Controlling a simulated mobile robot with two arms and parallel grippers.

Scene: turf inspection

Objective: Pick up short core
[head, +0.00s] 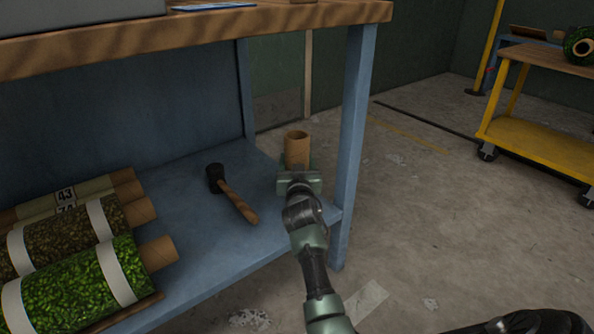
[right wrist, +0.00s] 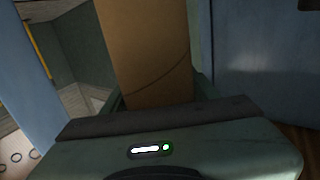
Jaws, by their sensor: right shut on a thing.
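The short core (head: 297,148), a brown cardboard tube with an open top, is upright at the right end of the blue lower shelf (head: 190,215). My right gripper (head: 297,172) reaches in from the front and is shut on it. In the right wrist view the core (right wrist: 147,50) rises from between the jaws (right wrist: 158,104). Its lower end is hidden behind the gripper, so I cannot tell whether it touches the shelf. My left gripper is not in view.
A black-headed mallet (head: 236,200) lies left of the core. Turf rolls (head: 70,285) on cardboard cores fill the shelf's left side. A blue table leg (head: 352,130) stands close right of my gripper, with the wooden tabletop (head: 220,38) above. A yellow cart (head: 535,145) stands far right.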

